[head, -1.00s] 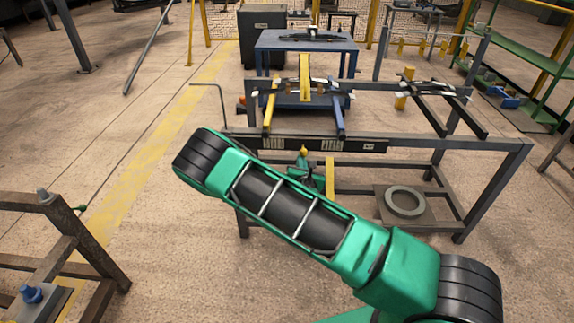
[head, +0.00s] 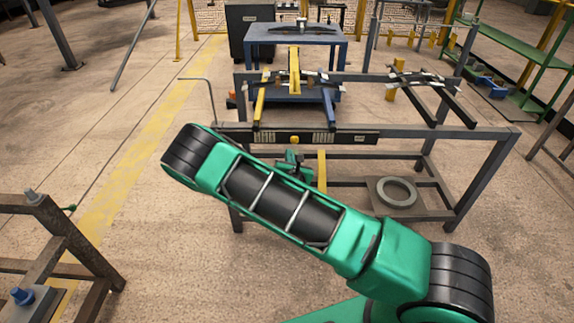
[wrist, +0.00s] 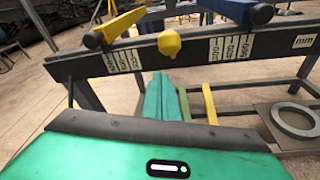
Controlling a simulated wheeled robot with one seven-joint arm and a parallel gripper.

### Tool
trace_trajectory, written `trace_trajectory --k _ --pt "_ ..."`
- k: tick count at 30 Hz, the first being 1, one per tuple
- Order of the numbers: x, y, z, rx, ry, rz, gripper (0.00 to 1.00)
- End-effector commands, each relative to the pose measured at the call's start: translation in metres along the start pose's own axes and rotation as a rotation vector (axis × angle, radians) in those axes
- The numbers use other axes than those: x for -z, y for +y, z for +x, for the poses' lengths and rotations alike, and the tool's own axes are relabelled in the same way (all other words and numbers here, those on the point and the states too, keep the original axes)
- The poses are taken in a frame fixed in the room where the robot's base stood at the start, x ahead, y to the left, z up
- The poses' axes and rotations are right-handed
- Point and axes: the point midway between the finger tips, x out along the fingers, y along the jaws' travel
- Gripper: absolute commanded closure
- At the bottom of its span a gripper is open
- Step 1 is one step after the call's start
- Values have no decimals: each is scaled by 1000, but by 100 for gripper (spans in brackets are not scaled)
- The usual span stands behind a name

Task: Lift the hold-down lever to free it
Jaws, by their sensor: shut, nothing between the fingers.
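A rounded yellow knob (head: 294,139) shows at the front rail of the rack, just above my gripper. It looks like the end of the hold-down lever, but any shaft behind it is hidden. In the wrist view the knob (wrist: 169,43) stands out in front of the rail's scale, above and beyond my fingertips. My green gripper (head: 290,160) is shut and empty, below the knob; its narrow fingers point forward in the wrist view (wrist: 160,80). I cannot tell whether they touch the knob. My forearm hides part of the area below.
The rack's front rail (head: 345,137) carries printed scales. Behind it are a yellow arm (head: 259,105), a blue arm (head: 328,106) and a yellow upright (head: 294,70). A grey ring (head: 397,191) lies on a low plate at right. A brown frame (head: 60,245) stands at left.

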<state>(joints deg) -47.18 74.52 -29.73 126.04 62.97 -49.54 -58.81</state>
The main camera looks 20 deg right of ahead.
Motion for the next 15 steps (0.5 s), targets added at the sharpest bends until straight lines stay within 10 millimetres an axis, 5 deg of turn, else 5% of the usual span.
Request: trace_trajectory --k 3,15 --pt "17 2 3 -3 2 -2 100" --pt "2 7 -61 -3 2 -4 100"
